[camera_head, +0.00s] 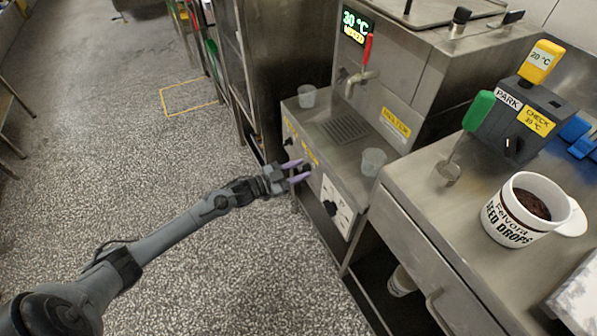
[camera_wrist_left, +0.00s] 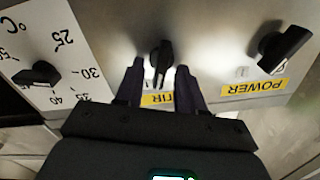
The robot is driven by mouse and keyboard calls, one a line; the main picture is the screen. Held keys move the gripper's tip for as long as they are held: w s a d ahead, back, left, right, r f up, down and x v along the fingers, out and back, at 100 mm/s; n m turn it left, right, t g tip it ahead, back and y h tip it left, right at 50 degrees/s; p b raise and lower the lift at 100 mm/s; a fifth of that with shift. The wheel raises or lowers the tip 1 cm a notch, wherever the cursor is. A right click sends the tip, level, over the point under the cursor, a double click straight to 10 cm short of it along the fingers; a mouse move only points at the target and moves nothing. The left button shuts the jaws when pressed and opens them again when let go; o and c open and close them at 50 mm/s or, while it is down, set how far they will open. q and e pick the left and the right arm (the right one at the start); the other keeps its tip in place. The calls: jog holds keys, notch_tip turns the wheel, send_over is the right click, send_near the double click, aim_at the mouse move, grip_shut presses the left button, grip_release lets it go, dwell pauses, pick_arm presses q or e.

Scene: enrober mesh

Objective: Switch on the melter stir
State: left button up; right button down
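The melter (camera_head: 400,85) is a steel machine with a lit green display (camera_head: 354,26) reading 30 °C. Its front panel carries the black stir knob (camera_wrist_left: 160,58), above a partly hidden yellow label in the left wrist view, which shows the panel upside down. My left gripper (camera_head: 302,170) is at this panel, open, with its fingers apart on either side of the stir knob and gaps showing between. It also shows in the left wrist view (camera_wrist_left: 161,76). The power knob (camera_wrist_left: 285,48) sits to the right, tilted, beside its POWER label (camera_wrist_left: 254,88). My right gripper is not in view.
A temperature dial (camera_wrist_left: 40,74) lies left of the stir knob in the left wrist view. Clear cups (camera_head: 373,162) stand on the melter's shelf. A mug of seed drops (camera_head: 518,226), a scoop (camera_head: 448,171) and a dark box with labels (camera_head: 508,128) are on the right counter. Floor at left is open.

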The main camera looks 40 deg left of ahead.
pick_arm(q)
jog(key=shift+c, duration=0.3)
grip_shut()
jog(key=shift+r+m+p, duration=0.2)
jog(key=shift+m+p, duration=0.5)
jog(key=shift+d+f+m, duration=0.1)
jog(key=shift+f+m, duration=0.05)
jog(key=shift+m, duration=0.35)
jog(key=shift+o, duration=0.3)
grip_release()
jog(key=shift+s, duration=0.1)
